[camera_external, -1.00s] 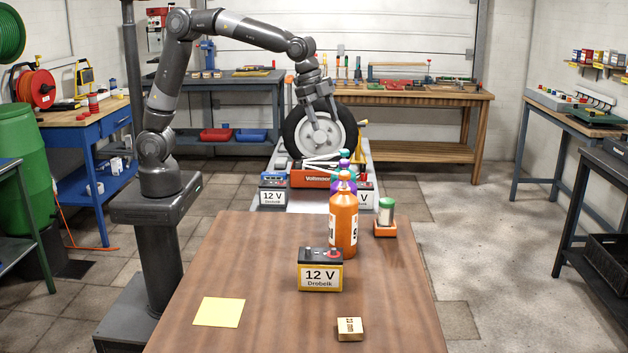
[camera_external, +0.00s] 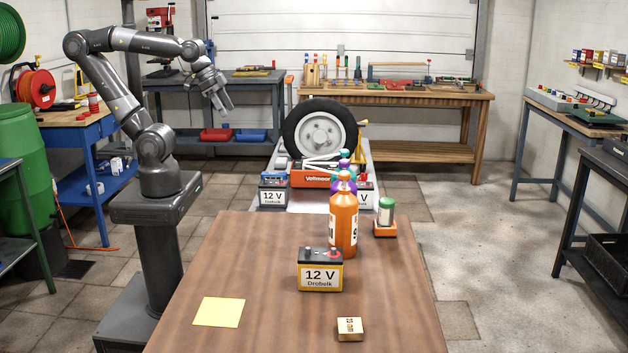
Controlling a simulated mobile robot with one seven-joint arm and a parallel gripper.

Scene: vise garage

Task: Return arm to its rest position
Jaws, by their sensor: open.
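My gripper (camera_external: 222,108) is in the air at the upper left, over the gap between the brown table and the back benches. Its fingers point down and slightly right. It is open and I see nothing between the fingers. My arm is folded back to the left above its base, with the elbow at the upper left. The gripper is well apart from the wheel (camera_external: 320,134) and from everything on the table.
The brown table (camera_external: 260,265) bears a 12 V battery (camera_external: 320,272), an orange bottle (camera_external: 343,225), a yellow sheet (camera_external: 219,312) and a small block (camera_external: 350,329). A cart (camera_external: 362,152) behind it holds the wheel, a red toolbox and more batteries.

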